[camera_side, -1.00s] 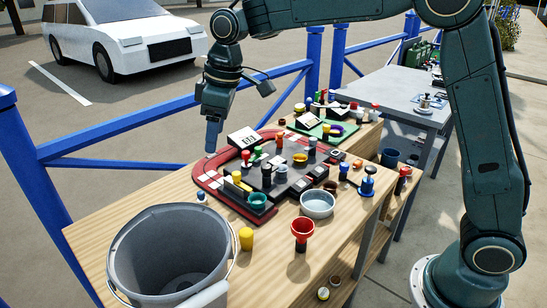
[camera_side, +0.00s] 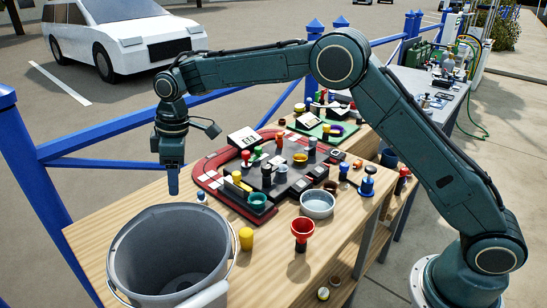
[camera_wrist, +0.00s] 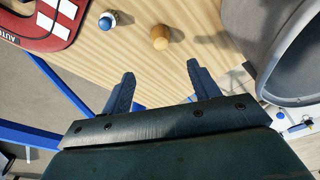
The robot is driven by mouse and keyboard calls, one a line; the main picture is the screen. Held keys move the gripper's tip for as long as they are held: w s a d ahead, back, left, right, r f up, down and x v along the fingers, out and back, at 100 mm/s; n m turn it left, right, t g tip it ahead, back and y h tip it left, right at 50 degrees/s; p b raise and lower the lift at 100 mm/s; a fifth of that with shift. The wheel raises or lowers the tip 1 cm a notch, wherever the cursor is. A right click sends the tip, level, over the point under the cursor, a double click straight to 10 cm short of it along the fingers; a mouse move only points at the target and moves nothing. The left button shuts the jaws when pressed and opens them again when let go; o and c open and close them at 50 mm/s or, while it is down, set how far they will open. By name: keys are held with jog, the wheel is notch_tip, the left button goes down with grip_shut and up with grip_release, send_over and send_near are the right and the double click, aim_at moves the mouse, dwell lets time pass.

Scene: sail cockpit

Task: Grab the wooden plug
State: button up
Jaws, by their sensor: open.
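The wooden plug (camera_wrist: 160,38), a small tan piece with a rounded end, stands on the light wood table in the wrist view. It lies just beyond my fingertips, roughly in line with the gap between them. I cannot make it out in the side view, where the grey bucket may hide it. My gripper (camera_wrist: 160,72) is open and empty, apart from the plug. In the side view my gripper (camera_side: 173,184) points down above the table's left edge, behind the bucket.
The grey bucket (camera_side: 122,245) stands close by; its rim also shows in the wrist view (camera_wrist: 262,75). A blue-and-white piece (camera_wrist: 107,20) stands near the plug. A red-edged board (camera_side: 208,182) with several small parts lies beyond. A yellow piece (camera_side: 246,239) and red funnel (camera_side: 303,230) stand at the front.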

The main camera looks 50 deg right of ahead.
jog(key=f, duration=0.5)
jog(key=a+f, duration=0.1)
jog(key=f, duration=0.2)
jog(key=shift+w+f, duration=0.1)
jog(key=shift+w, duration=0.25)
jog(key=shift+w+a+f, duration=0.1)
jog(key=shift+a+f, duration=0.05)
jog(key=shift+f, duration=1.15)
jog(key=shift+a+f, duration=0.15)
jog(key=shift+f, duration=1.1)
jog(key=c, duration=1.1)
